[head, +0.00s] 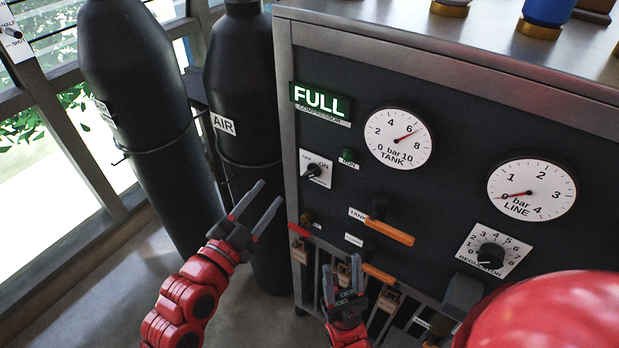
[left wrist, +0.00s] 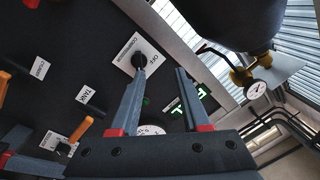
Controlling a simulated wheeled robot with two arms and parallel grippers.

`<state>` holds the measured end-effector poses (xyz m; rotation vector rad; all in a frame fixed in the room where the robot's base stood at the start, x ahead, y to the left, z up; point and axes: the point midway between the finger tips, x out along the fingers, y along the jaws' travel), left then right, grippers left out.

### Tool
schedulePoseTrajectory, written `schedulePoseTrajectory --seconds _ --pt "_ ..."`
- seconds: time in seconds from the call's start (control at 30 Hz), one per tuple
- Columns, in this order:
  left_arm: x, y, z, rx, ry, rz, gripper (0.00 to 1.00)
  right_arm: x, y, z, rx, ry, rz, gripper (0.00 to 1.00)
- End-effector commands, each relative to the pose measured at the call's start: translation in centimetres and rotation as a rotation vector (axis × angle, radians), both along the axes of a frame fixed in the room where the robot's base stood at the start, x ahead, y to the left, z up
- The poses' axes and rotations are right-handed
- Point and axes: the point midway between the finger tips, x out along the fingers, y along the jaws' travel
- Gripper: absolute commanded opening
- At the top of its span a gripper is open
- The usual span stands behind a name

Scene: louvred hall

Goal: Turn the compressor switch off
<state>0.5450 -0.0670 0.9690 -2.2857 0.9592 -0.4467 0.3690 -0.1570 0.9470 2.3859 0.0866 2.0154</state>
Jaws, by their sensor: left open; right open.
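Which way the knob points is too small to tell. In the left wrist view the switch (left wrist: 138,61) shows beside one fingertip, with OFF and COMPRESSOR on its plate; contact cannot be told. My left gripper (head: 271,191) is open and empty, left of and slightly below the switch; its fingers also show in the left wrist view (left wrist: 160,72). My right gripper (head: 341,264) is open, low in front of the panel.
A lit green FULL sign (head: 320,101) is above the switch. A tank gauge (head: 398,138), line gauge (head: 531,187), regulator knob (head: 490,256) and orange-handled tank valve (head: 388,230) lie to the right. Dark air cylinders (head: 243,90) stand close on the left.

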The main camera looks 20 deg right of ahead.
Motion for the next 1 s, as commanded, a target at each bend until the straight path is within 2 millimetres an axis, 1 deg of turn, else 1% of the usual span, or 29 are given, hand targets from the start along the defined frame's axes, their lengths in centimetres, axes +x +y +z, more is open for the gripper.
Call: schedulePoseTrajectory --seconds 0.03,0.1,0.23,0.37,0.43,0.47,0.5,0.9,1.0 --pt "-0.9 -0.9 -0.4 0.041 -0.005 -0.035 0.46 0.0 0.0 -0.2 0.000 0.000 0.000 0.50" --pt "-1.7 -1.8 -0.9 0.082 -0.008 -0.070 0.46 0.0 0.0 -0.3 0.000 0.000 0.000 0.50" --pt "-1.9 -2.6 -1.2 0.106 -0.011 -0.091 0.46 0.0 0.0 -0.6 0.000 0.000 0.000 0.50" --pt "-1.2 -3.5 -1.2 0.103 -0.012 -0.091 0.46 0.0 0.0 -1.1 0.000 0.000 0.000 0.50" --pt "-0.6 -4.4 -1.1 0.101 -0.015 -0.092 0.46 0.0 0.0 -1.5 0.000 0.000 0.000 0.50" --pt "-0.4 -4.7 -0.8 0.101 -0.014 -0.091 0.46 0.0 0.0 -1.3 0.000 0.000 0.000 0.50" --pt "0.0 -5.1 -0.5 0.102 -0.009 -0.091 0.46 0.0 0.0 -0.4 0.000 0.000 0.000 0.50" --pt "3.6 -9.5 -0.6 0.102 -0.007 -0.088 0.46 0.0 0.0 2.7 0.000 0.000 0.000 0.50" --pt "3.6 -9.3 -1.1 0.101 -0.009 -0.086 0.46 0.0 0.0 2.1 0.000 0.000 0.000 0.50"
